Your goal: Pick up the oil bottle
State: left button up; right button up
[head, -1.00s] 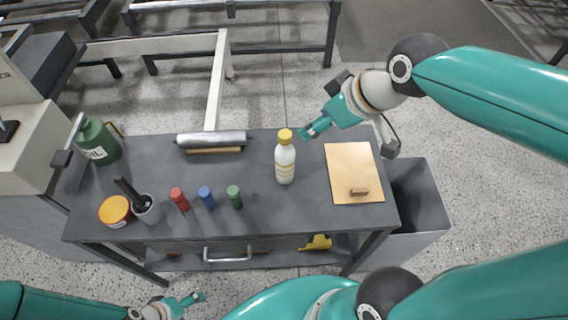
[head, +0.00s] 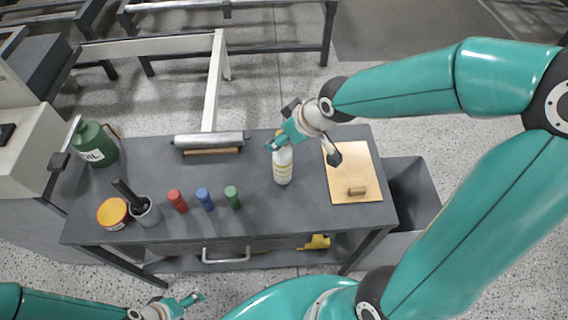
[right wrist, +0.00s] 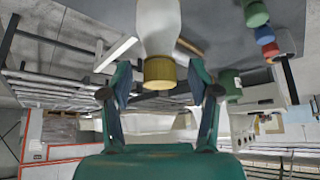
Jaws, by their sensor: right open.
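A white bottle with a yellow cap (head: 283,168) stands upright on the grey workbench, right of the middle. My right gripper (head: 273,142) is at its top in the head view. In the right wrist view my right gripper (right wrist: 160,88) is open, with the yellow cap (right wrist: 160,73) between its two fingers. No clear contact shows, and in the head view the gripper hides much of the cap. A green can (head: 95,146), with lettering that seems to read OIL, stands at the bench's far left. My left gripper (head: 190,299) is low, in front of the bench, too small to judge.
The grey workbench (head: 255,185) also holds red (head: 177,201), blue (head: 205,199) and green (head: 232,197) cylinders, a yellow-lidded tin (head: 112,213), a grey cup (head: 147,211) and a metal roller (head: 210,138). A tan board (head: 345,172) lies right of the bottle. A grey bin (head: 412,190) stands beyond.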

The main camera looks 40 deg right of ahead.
jog(key=shift+w+f, duration=0.1)
jog(key=shift+f, duration=0.05)
grip_shut()
dwell(0.6)
